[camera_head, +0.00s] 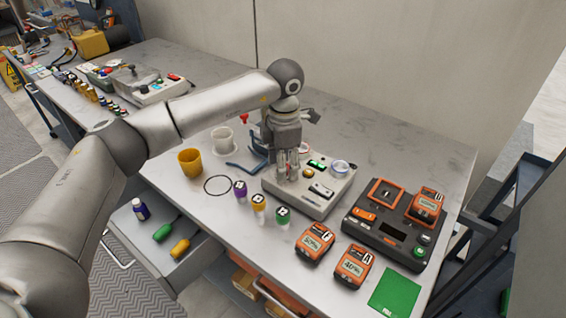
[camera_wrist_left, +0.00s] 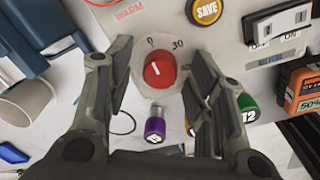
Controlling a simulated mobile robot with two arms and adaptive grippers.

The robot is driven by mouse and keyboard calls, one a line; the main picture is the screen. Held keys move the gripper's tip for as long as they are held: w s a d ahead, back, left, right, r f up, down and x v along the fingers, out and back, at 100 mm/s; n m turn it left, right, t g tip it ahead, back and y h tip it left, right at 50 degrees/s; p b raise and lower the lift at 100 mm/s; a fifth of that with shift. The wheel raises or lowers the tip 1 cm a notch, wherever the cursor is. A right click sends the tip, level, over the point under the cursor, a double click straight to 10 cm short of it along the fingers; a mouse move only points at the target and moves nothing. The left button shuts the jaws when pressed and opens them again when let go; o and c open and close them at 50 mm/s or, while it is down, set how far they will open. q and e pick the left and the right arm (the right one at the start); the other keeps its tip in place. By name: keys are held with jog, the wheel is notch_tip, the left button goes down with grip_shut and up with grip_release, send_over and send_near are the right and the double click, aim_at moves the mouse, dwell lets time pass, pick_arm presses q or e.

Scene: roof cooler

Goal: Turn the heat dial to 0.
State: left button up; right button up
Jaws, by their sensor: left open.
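The red heat dial (camera_wrist_left: 159,70) shows in the wrist view on a pale round plate with the marks 0 and 30 above it. Its white pointer line tilts to the upper left, roughly toward the 0 side; exact alignment is unclear. My left gripper (camera_wrist_left: 157,77) is open, with one finger on each side of the dial; contact is not clear. In the head view my left gripper (camera_head: 287,172) points down over the light grey control box (camera_head: 299,205) and hides the dial. My right gripper is not in view.
The box also carries a yellow SAVE button (camera_wrist_left: 205,10) and a white switch (camera_wrist_left: 282,24). Capped bottles, one purple (camera_head: 240,192), stand in front. A yellow cup (camera_head: 190,162) is at left. An orange-black charger (camera_head: 388,232) with batteries stands at right.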

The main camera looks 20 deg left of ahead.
pick_arm(q)
notch_tip(320, 180, up, 12)
jog(key=shift+s+d, duration=0.15)
jog(key=shift+s, duration=0.05)
dwell(0.4)
